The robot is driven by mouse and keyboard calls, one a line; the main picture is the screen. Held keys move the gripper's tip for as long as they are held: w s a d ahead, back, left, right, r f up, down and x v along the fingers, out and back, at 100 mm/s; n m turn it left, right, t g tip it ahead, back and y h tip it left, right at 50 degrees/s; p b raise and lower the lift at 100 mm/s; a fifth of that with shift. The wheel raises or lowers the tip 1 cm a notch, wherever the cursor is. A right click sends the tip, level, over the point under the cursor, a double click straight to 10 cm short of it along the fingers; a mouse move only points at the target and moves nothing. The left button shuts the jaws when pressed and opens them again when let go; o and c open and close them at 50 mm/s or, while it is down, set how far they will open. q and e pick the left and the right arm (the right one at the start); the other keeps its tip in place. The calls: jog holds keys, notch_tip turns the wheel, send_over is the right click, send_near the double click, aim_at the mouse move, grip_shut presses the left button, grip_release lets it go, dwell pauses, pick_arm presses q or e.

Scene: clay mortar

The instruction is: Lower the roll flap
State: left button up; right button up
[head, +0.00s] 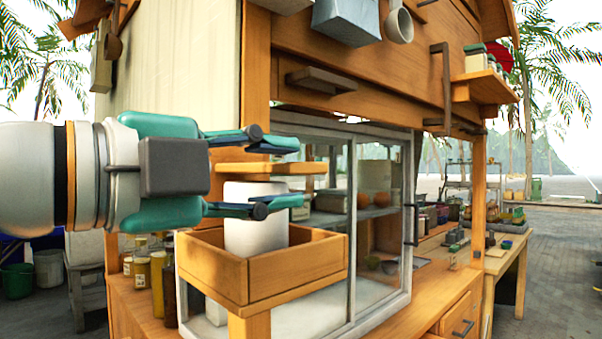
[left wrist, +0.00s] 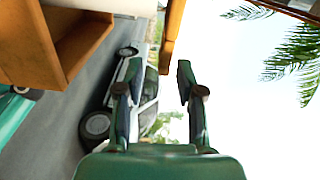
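A wooden panel (head: 345,92) with a bar-shaped wooden handle (head: 320,80) spans the stall front above the glass window; it looks like the roll flap, raised, though I cannot be sure. My left gripper (head: 292,173) reaches in from the left, below and left of that handle and apart from it. Its teal fingers are spread with nothing between them. They also show spread in the left wrist view (left wrist: 158,75), pointing past the stall to the sky and a car. My right gripper is in neither view.
Below my left gripper a wooden box (head: 300,272) holds a white cylinder (head: 252,232). A glass sliding window (head: 380,240) stands behind. A shelf with jars (head: 486,85) juts out at upper right. Jars (head: 157,275) stand at lower left. A parked car (left wrist: 135,95) is in the background.

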pick_arm(q)
jog(key=v, duration=0.7)
jog(key=shift+s+a, duration=0.2)
jog(key=shift+a, duration=0.05)
jog(key=shift+f, duration=0.1)
